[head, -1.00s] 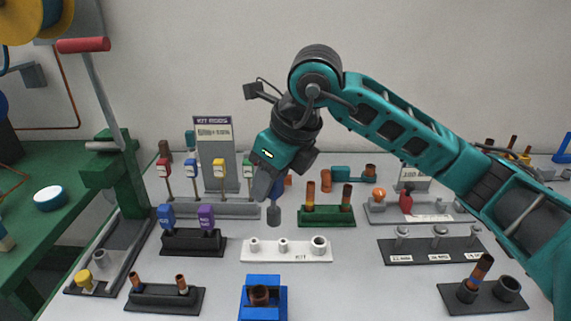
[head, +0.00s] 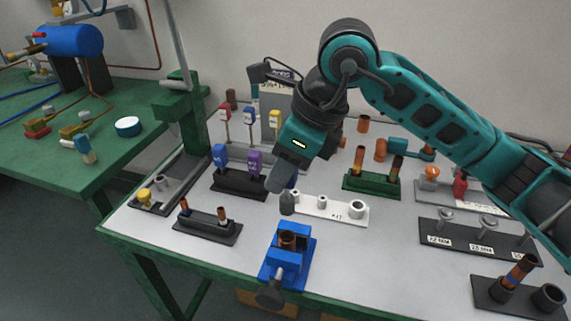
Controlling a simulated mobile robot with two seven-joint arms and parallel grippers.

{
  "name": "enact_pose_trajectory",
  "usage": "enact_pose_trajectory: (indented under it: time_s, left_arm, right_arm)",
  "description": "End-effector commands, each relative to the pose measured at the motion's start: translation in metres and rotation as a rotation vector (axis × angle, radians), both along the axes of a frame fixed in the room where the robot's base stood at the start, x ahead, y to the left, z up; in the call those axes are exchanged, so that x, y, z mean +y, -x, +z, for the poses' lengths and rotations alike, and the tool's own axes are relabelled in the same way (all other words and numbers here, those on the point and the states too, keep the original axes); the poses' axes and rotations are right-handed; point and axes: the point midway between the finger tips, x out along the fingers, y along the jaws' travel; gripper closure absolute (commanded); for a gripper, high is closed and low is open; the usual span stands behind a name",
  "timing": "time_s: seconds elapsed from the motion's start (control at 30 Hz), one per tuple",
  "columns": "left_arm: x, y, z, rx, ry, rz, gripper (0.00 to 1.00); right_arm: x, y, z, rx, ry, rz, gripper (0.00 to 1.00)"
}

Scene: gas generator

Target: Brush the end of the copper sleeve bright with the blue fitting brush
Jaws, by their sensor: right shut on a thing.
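A copper sleeve (head: 287,241) stands upright in the blue vise (head: 303,262) near the table's front edge, its open end up. My right gripper (head: 279,182) is shut on a brush and points down above and behind the vise. The brush's grey cylindrical head (head: 287,203) hangs below the jaws, pointing down; its handle is mostly hidden by the gripper. The head appears above the sleeve in the picture and apart from it. My left gripper is not in view.
A black stand (head: 238,188) with blue and purple tagged tools is left of the gripper. A white kit tray (head: 338,212) lies close right of the brush. A black rack (head: 208,228) with copper pieces is left of the vise. A green block (head: 371,186) stands farther back.

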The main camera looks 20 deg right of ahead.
Motion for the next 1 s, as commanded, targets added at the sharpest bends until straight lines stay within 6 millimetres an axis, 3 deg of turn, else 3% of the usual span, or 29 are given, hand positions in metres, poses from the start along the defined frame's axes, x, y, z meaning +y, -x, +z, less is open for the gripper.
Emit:
enact_pose_trajectory:
  time_s: [0.2,0.5,0.73,1.0]
  left_arm:
    - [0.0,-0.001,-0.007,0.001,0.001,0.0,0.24]
    - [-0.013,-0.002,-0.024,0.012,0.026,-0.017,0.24]
    - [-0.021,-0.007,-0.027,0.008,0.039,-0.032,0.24]
    - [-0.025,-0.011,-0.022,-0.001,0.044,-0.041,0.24]
  right_arm:
    - [0.0,0.0,-0.004,0.001,0.0,-0.002,0.88]
    - [-0.001,0.0,-0.036,0.0,0.0,-0.002,0.88]
    - [-0.001,0.0,-0.052,-0.001,-0.001,-0.002,0.88]
    - [-0.001,0.0,-0.056,-0.001,-0.001,-0.002,0.88]
